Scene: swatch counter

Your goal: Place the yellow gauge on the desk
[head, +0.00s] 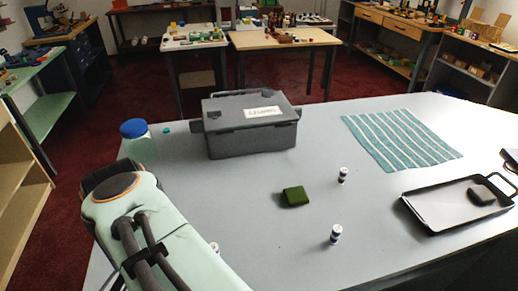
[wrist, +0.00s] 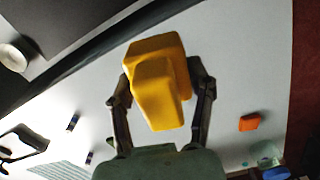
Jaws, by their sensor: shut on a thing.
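The yellow gauge (wrist: 158,88) is in the wrist view, held between the two fingers of my gripper (wrist: 160,75). My gripper is shut on it, one finger at each side. The desk (head: 250,190) is a wide pale grey top; it also shows behind the gauge in the wrist view (wrist: 230,80). The gauge appears apart from the desk, but its height is hard to tell. In the head view my arm fills the lower left, and neither the gauge nor my fingertips can be made out.
A grey case (head: 250,140) stands at the back, beside a blue-lidded jar (head: 138,145). A green block (head: 295,196), small cylinders (head: 335,234), a striped cloth (head: 400,138) and a black-rimmed tray (head: 440,208) lie to the right. The wrist view shows an orange block (wrist: 249,122). Bare desk lies between them.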

